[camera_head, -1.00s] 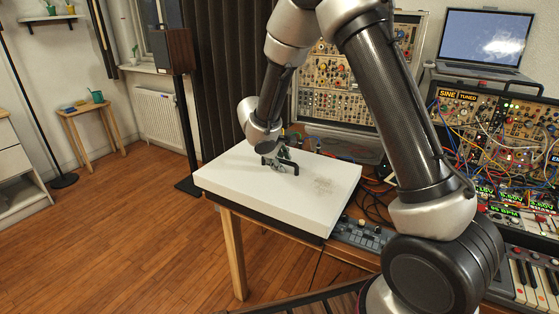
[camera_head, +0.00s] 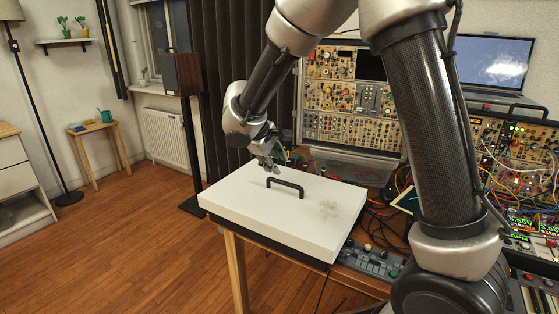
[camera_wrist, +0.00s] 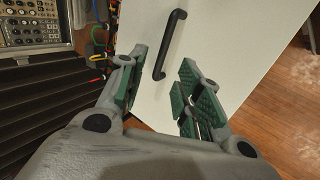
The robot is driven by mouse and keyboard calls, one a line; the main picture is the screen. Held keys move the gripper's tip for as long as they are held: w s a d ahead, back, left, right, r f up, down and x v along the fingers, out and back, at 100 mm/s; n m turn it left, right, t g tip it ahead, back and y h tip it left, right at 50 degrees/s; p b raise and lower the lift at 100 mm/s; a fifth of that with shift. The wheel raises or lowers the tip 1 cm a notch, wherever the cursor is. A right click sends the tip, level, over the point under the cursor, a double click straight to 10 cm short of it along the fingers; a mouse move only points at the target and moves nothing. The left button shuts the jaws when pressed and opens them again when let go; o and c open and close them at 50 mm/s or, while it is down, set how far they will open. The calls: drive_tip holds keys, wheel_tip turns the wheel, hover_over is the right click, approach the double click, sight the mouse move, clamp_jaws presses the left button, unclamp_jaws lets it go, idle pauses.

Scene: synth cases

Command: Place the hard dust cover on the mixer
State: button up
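The hard dust cover (camera_head: 240,198) is a white flat box with a black bar handle (camera_head: 286,185) on top and a faint grey smudge. It lies level at the left end of the table. The mixer cannot be made out; whatever is under the cover is hidden, with only a dark edge below its front side. My gripper (camera_head: 268,163) is just behind and above the handle, apart from it. In the wrist view my gripper (camera_wrist: 160,78) has its green-padded fingers spread and empty, with the handle (camera_wrist: 170,45) beyond the fingertips and the white cover (camera_wrist: 222,40) around it.
A rack of synth modules (camera_head: 350,100) stands behind the cover. A small controller (camera_head: 372,262) and loose cables lie right of it. More modules, a laptop (camera_head: 490,68) and a keyboard are at the right. A speaker (camera_head: 182,75) on a stand is behind left.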

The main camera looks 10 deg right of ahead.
drive_tip(key=s+d+r+m+g+y, duration=0.1)
drive_tip(key=s+d+r+m, duration=0.2)
drive_tip(key=s+d+r, duration=0.35)
drive_tip(key=s+d+r+m, duration=0.2)
drive_tip(key=s+d+r, duration=0.2)
drive_tip(key=s+d, duration=0.4)
drive_tip(key=s+d+m+y, duration=0.1)
drive_tip(key=s+d+m, duration=0.1)
drive_tip(key=s, duration=0.6)
drive_tip(key=s+d+m+y, duration=0.2)
drive_tip(key=s, duration=0.7)
drive_tip(key=shift+d+r+t+y, duration=0.3)
drive_tip(key=shift+d+r+t, duration=0.05)
drive_tip(key=shift+d+t, duration=0.05)
